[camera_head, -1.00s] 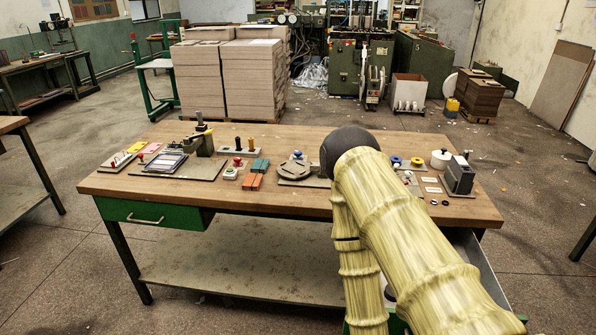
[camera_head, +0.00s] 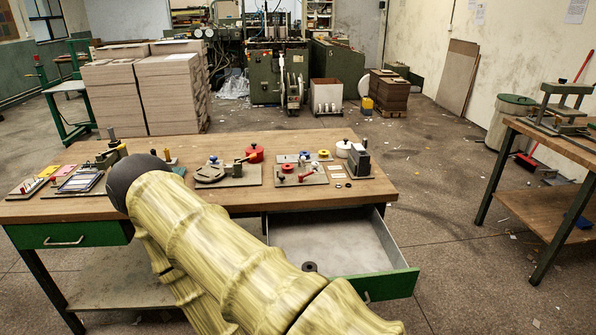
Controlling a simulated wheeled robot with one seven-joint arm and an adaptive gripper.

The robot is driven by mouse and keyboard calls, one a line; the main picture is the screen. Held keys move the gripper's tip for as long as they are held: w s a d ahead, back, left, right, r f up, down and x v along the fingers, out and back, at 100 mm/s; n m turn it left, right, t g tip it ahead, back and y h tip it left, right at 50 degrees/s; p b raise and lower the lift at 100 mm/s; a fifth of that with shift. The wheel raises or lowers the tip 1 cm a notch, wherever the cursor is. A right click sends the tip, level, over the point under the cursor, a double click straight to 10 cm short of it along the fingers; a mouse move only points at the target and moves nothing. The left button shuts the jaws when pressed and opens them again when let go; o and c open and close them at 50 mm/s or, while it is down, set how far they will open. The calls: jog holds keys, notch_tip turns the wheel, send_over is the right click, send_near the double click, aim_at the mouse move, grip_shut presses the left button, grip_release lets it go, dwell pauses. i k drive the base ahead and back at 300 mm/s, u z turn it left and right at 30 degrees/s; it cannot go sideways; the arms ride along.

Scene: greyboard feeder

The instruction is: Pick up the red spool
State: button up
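A red, round, squat thing with a dark knob on top (camera_head: 255,153) stands at the back of the wooden table. A smaller red round piece (camera_head: 287,168) sits on a grey board (camera_head: 308,180) to its right. I cannot tell for sure which of them is the red spool. A yellow ring-like piece (camera_head: 323,154) and a white round pot (camera_head: 343,148) are close by. My arm crosses the lower left of the view and hides part of the table. My gripper is not in view.
The table's right drawer (camera_head: 345,239) is open, with a small dark round thing (camera_head: 310,267) inside. A grey-black block device (camera_head: 358,160) stands at the table's right end. Another table (camera_head: 550,140) is at right. Floor between the tables is mostly clear.

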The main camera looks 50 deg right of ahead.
aim_at(287, 169)
jog(key=k, duration=0.3)
jog(key=z, duration=0.85)
